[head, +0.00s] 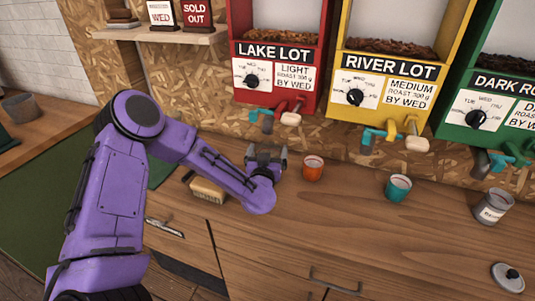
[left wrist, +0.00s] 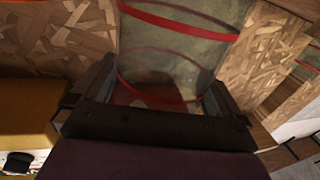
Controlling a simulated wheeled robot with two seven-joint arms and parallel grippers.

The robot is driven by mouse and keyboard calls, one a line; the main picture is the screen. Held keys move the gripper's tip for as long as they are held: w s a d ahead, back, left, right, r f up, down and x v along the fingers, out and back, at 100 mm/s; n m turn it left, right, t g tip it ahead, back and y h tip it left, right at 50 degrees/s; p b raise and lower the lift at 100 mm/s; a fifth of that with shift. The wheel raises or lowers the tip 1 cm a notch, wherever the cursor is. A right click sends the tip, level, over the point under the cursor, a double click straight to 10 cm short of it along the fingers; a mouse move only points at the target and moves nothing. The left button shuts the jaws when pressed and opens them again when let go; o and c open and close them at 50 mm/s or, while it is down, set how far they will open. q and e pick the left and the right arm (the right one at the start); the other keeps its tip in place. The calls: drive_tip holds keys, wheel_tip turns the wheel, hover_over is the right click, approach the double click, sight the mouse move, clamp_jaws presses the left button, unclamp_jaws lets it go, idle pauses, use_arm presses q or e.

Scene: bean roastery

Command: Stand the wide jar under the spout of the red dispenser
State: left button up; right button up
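The wide jar (left wrist: 175,55) is clear, with red bands, and fills the middle of the left wrist view. The fingers of my left gripper (left wrist: 160,98) lie along both its sides and appear to touch it. In the head view my left gripper (head: 266,155) is low over the counter, in front of and below the spout (head: 267,122) of the red dispenser (head: 272,70). There the jar is hard to make out behind the gripper, and I cannot tell whether its base touches the counter. My right gripper is not in view.
An orange cup (head: 313,168) stands close right of my left gripper, and a tan block (head: 207,191) lies to its left. A teal cup (head: 398,187), a grey labelled can (head: 492,206) and a round lid (head: 508,277) are farther right. The counter's front middle is clear.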

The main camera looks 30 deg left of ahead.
use_arm(q)
drive_tip(key=b+v, duration=0.3)
drive_tip(key=v, duration=0.9)
drive_tip(key=shift+r, duration=0.2)
